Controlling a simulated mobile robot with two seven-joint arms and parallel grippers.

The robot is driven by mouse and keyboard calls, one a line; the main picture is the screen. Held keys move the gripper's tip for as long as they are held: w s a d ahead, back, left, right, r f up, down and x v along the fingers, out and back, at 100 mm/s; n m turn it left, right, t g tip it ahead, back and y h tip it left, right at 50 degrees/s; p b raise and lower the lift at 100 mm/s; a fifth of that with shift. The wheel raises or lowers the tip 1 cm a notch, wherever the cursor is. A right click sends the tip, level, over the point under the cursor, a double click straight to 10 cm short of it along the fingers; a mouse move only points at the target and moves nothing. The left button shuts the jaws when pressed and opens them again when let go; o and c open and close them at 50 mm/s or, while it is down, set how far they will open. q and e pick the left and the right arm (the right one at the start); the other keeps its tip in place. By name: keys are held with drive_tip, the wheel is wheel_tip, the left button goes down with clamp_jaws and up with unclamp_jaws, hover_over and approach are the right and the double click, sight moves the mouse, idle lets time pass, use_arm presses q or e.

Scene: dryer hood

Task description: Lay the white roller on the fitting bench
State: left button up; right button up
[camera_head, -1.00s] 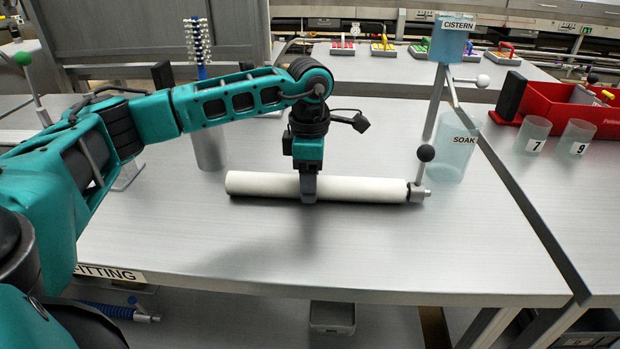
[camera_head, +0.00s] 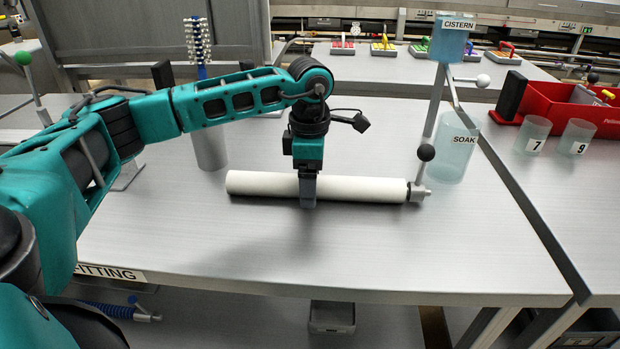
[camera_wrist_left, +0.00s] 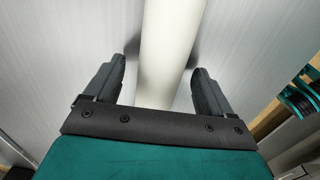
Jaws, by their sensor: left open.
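The white roller (camera_head: 362,189) lies lengthwise across the fitting bench (camera_head: 330,250), with a grey end piece and a black-knobbed lever (camera_head: 425,153) at its right end. My left gripper (camera_head: 308,200) points down over the roller near its middle. In the left wrist view the roller (camera_wrist_left: 165,50) runs between the two dark fingers (camera_wrist_left: 160,88), with a gap on each side. The left gripper is open around the roller. My right gripper is not in view.
A clear SOAK container (camera_head: 455,155) stands beyond the roller's right end, below the CISTERN tank (camera_head: 452,45). A cylinder with a studded brush (camera_head: 197,45) stands behind my arm. A red crate (camera_head: 560,105) is at the right. The bench front is clear.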

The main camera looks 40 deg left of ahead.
use_arm(q)
drive_tip(key=shift+o, duration=0.6)
wheel_tip(320, 180, up, 13)
drive_tip(key=shift+p, duration=0.4)
idle(0.5)
